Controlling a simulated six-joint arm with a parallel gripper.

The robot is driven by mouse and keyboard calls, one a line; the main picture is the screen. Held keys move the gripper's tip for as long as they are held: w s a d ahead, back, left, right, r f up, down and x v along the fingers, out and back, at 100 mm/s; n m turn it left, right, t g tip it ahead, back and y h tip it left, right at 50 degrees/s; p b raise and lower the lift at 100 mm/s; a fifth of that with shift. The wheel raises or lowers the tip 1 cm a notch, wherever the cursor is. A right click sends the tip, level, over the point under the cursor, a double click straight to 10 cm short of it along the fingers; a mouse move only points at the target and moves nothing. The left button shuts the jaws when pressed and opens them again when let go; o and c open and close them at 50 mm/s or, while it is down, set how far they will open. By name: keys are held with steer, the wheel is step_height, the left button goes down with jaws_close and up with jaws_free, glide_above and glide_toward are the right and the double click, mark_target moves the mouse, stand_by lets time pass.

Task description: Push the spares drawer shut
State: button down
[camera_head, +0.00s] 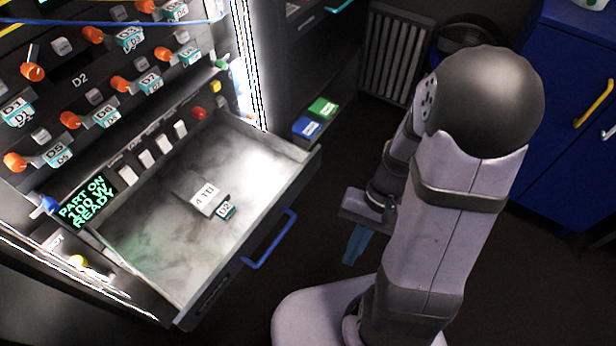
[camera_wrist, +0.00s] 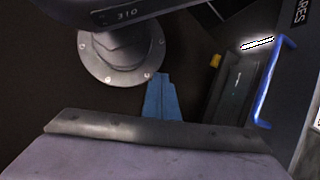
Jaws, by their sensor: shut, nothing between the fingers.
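The spares drawer (camera_head: 165,255) stands open from the panel in the head view, with a blue handle (camera_head: 270,240) on its front. A white block marked 4 TB (camera_head: 207,199) and a small teal-labelled D2 piece (camera_head: 226,210) lie inside it. In the wrist view the blue handle (camera_wrist: 270,85) and part of the drawer front (camera_wrist: 297,50) show at the right. My gripper (camera_head: 355,245) has blue fingers, is shut and empty, and is to the right of the drawer front, apart from it. Its fingers also show in the wrist view (camera_wrist: 162,98).
The panel above the drawer carries orange knobs (camera_head: 70,120), labelled modules and a lit screen (camera_head: 87,203). Green (camera_head: 322,108) and blue (camera_head: 307,127) blocks sit on a shelf behind the drawer. A blue cabinet (camera_head: 570,90) stands at the right. Dark floor lies between drawer and arm.

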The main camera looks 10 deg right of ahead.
mark_target(297, 177)
steer(key=w+d+r+m+t+y+p, duration=0.2)
steer(key=r+m+t+y+p, duration=0.1)
steer(key=m+t, duration=0.5)
steer(key=w+d+r+m+t+y+p, duration=0.2)
steer(key=r+m+t+y+p, duration=0.2)
steer(key=m+t, duration=0.4)
steer(key=shift+w+m+y+p, duration=0.35)
steer(key=shift+m+y+p, duration=0.55)
steer(key=shift+m, duration=1.7)
steer(key=shift+a+r, duration=0.1)
steer(key=shift+p+x, duration=0.7)
steer(key=shift+x, duration=6.25)
steer(key=shift+w, duration=0.15)
